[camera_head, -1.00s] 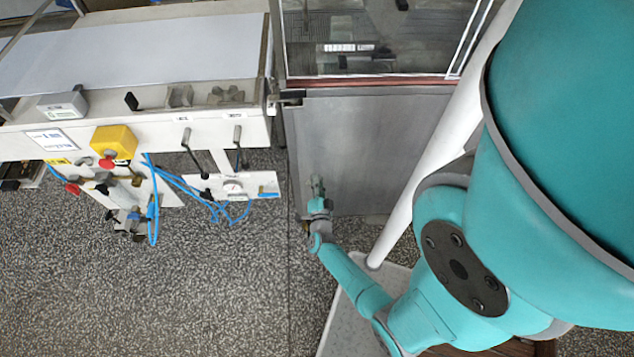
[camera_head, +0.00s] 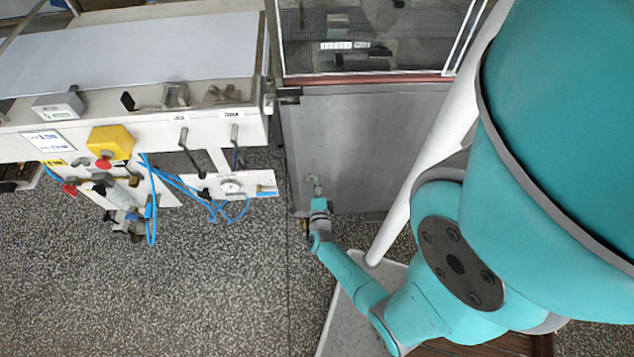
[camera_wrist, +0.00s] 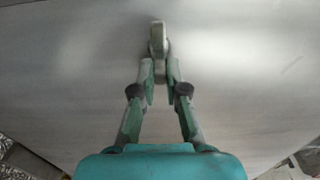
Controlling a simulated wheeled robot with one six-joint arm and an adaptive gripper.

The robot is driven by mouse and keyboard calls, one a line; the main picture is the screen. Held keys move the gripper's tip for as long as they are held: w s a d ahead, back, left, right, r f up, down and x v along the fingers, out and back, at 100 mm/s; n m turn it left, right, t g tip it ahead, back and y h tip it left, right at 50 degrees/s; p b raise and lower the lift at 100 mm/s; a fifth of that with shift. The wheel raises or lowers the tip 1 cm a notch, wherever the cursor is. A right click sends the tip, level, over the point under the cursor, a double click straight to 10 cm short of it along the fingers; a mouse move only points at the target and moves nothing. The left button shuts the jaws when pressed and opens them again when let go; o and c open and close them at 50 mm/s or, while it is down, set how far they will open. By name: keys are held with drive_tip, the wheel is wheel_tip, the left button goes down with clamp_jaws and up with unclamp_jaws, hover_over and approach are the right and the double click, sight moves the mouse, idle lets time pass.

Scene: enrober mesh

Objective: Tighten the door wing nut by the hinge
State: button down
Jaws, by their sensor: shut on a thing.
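The door wing nut (camera_wrist: 158,40) shows in the wrist view as a small pale metal piece standing against the grey metal panel (camera_head: 370,140). My gripper (camera_wrist: 160,72) is shut on it, with the two fingertips drawn together at its lower part. The upper part of the nut sticks out past the fingertips. In the head view my gripper (camera_head: 317,190) is at the lower left of the panel. The nut is too small there to make out clearly, and its thread is hidden.
A glazed section (camera_head: 380,40) sits above the panel. To the left is a white machine frame with a yellow box bearing a red button (camera_head: 110,143), a gauge plate (camera_head: 232,188) and blue hoses (camera_head: 180,182). Speckled floor (camera_head: 220,290) lies open below.

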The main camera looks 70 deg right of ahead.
idle(0.4)
drive_tip(key=c, duration=1.2)
unclamp_jaws()
drive_tip(key=v, duration=1.2)
drive_tip(key=shift+s, duration=0.1)
drive_tip(key=s+a+r+n+t+y, duration=0.2)
drive_tip(key=a+r+n+t+y, duration=0.3)
drive_tip(key=a+r+n, duration=0.35)
drive_tip(key=s+a+r+n+t+y, duration=0.3)
drive_tip(key=a+r+n+t+y, duration=0.15)
drive_tip(key=a+r+n, duration=0.45)
drive_tip(key=s+a+r+n+y, duration=0.2)
drive_tip(key=a+r+n+y, duration=0.1)
drive_tip(key=r+n, duration=0.4)
drive_tip(key=s+a+r+n+g+y, duration=0.1)
drive_tip(key=s+a+r+n+y, duration=0.2)
drive_tip(key=r+n, duration=0.4)
drive_tip(key=shift+s+a+r+y, duration=0.3)
drive_tip(key=shift+a+r+y, duration=0.25)
drive_tip(key=shift+a+r, duration=0.55)
